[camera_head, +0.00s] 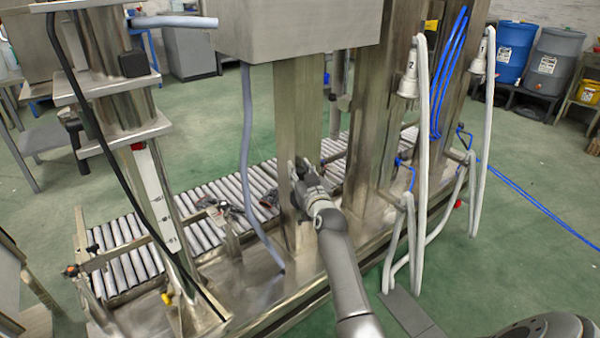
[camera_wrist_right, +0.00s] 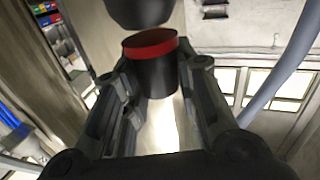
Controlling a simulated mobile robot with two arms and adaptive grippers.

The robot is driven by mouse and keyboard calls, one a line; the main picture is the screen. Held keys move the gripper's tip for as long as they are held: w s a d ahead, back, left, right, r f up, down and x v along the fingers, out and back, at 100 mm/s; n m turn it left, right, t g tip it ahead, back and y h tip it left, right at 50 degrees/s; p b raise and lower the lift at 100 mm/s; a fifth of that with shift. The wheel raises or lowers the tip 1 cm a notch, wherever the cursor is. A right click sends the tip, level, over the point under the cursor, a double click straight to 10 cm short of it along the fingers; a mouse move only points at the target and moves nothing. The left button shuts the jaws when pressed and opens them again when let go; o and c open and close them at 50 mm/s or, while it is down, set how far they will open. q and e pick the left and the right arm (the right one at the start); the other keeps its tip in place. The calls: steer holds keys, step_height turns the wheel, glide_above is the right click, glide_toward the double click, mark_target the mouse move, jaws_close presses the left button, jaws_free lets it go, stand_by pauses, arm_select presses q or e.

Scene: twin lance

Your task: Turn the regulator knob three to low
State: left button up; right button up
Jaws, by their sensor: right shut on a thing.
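In the right wrist view a round black knob with a red band (camera_wrist_right: 150,68) stands between the two fingers of my right gripper (camera_wrist_right: 158,72). The fingers are shut on its sides. A larger dark rounded part (camera_wrist_right: 138,10) shows just beyond the red band. In the head view my right gripper (camera_head: 304,172) is at the front of the middle steel column (camera_head: 299,110). Its fingers and wrist hide the knob there. No number or low mark can be read on the knob. My left gripper is not in view.
A roller conveyor (camera_head: 190,210) runs behind the columns. A grey hose (camera_head: 246,150) hangs left of my gripper, and white hoses (camera_head: 422,130) hang to the right. A steel box (camera_head: 300,28) is above.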

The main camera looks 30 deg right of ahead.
steer(key=o, duration=1.1)
steer(key=shift+c, duration=0.2)
steer(key=shift+s, duration=0.15)
steer(key=v, duration=1.1)
steer(key=shift+s, duration=0.35)
steer(key=shift+a+r, duration=0.1)
